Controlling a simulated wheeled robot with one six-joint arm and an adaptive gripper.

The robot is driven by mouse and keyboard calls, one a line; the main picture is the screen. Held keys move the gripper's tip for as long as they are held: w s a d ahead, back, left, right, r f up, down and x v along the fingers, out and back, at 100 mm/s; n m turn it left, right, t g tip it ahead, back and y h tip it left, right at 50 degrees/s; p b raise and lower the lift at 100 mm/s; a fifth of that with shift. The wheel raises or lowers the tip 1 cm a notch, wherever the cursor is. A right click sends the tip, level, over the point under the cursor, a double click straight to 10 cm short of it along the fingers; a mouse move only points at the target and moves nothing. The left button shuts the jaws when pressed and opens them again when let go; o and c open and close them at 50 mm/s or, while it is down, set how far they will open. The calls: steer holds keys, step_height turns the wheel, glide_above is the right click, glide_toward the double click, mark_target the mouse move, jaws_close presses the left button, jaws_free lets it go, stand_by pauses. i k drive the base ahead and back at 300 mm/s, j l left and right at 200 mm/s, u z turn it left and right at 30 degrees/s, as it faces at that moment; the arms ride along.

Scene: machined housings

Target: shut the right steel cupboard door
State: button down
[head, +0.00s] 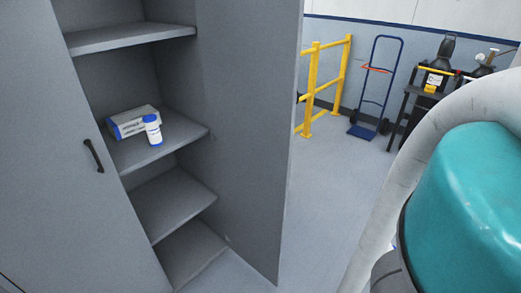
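No handle shows on this face. The left door (50,190) is shut and has a black bar handle (93,157). My gripper is out of view; only a teal and grey part of my arm fills the lower right.
A grey-and-white box with blue ends (132,121) and a white bottle (153,130) sit on a middle shelf. Behind the door are a yellow railing (323,85), a blue hand truck (378,90) and a dark rack with cylinders (436,75). Floor right of the door is clear.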

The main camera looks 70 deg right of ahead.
mark_target(250, 50)
steer(key=k+l, duration=0.1)
steer(key=l, duration=0.4)
steer(key=k+l+u, duration=0.1)
steer(key=l, duration=0.35)
steer(key=k+l, duration=0.1)
steer(key=l, duration=0.4)
steer(key=k+l, duration=0.15)
steer(key=l, duration=0.35)
steer(key=k+l+u, duration=0.1)
steer(key=l, duration=0.35)
steer(key=k+l, duration=0.15)
steer(key=l, duration=0.35)
steer(key=k+l+u, duration=0.1)
steer(key=l, duration=0.35)
steer(key=k+l, duration=0.15)
steer(key=l, duration=0.3)
